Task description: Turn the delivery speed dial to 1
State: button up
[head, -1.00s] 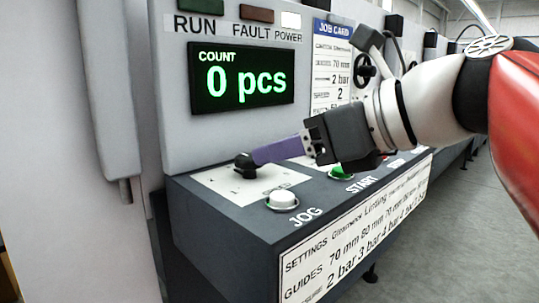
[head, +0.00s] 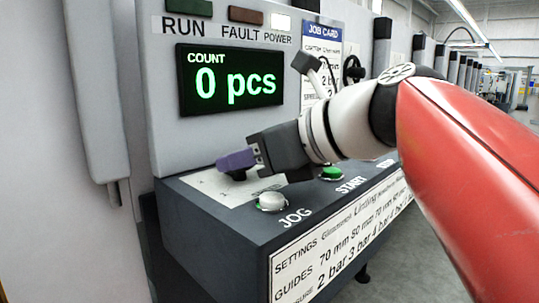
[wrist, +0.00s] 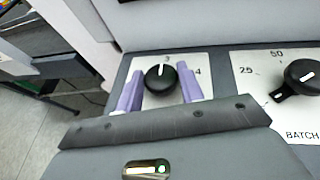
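A black round dial (wrist: 160,79) with a white pointer line sits on a white plate; the pointer aims up, close to the 3. A 4 shows to its right; its lower marks and name are hidden. My gripper (wrist: 159,76) has purple fingers, open on either side of this dial with gaps visible. In the head view, my gripper (head: 236,160) is over the panel's left end, and a dark part of the dial (head: 238,175) shows below the near finger.
A second black dial (wrist: 300,76), marked 25 and 50 with BATCH below, stands to the right. The white JOG button (head: 271,201) and green START button (head: 332,173) lie nearby on the panel. The count display (head: 231,80) reads 0 pcs.

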jog(key=shift+c, duration=0.7)
jog(key=shift+n+g+y, duration=0.3)
jog(key=shift+g, duration=0.1)
jog(key=shift+w+r+n+g+y+p, duration=0.15)
jog(key=shift+n+g+y+p, duration=0.35)
jog(key=shift+n+g, duration=0.55)
jog(key=n+g, duration=0.1)
jog(key=g, duration=0.1)
jog(key=n+g, duration=0.2)
jog(key=w+n+g, duration=0.1)
jog(key=n+g, duration=0.1)
jog(key=shift+n+g, duration=0.25)
jog(key=n+g+h, duration=0.1)
jog(key=n+g, duration=0.3)
jog(key=shift+w+h, duration=0.2)
jog(key=shift+h, duration=0.2)
jog(key=shift+a+n+g+h, duration=0.1)
jog(key=shift+n+g+h, duration=0.9)
jog(key=shift+n+g, duration=0.4)
jog(key=shift+n+g+h, duration=0.3)
jog(key=o, duration=1)
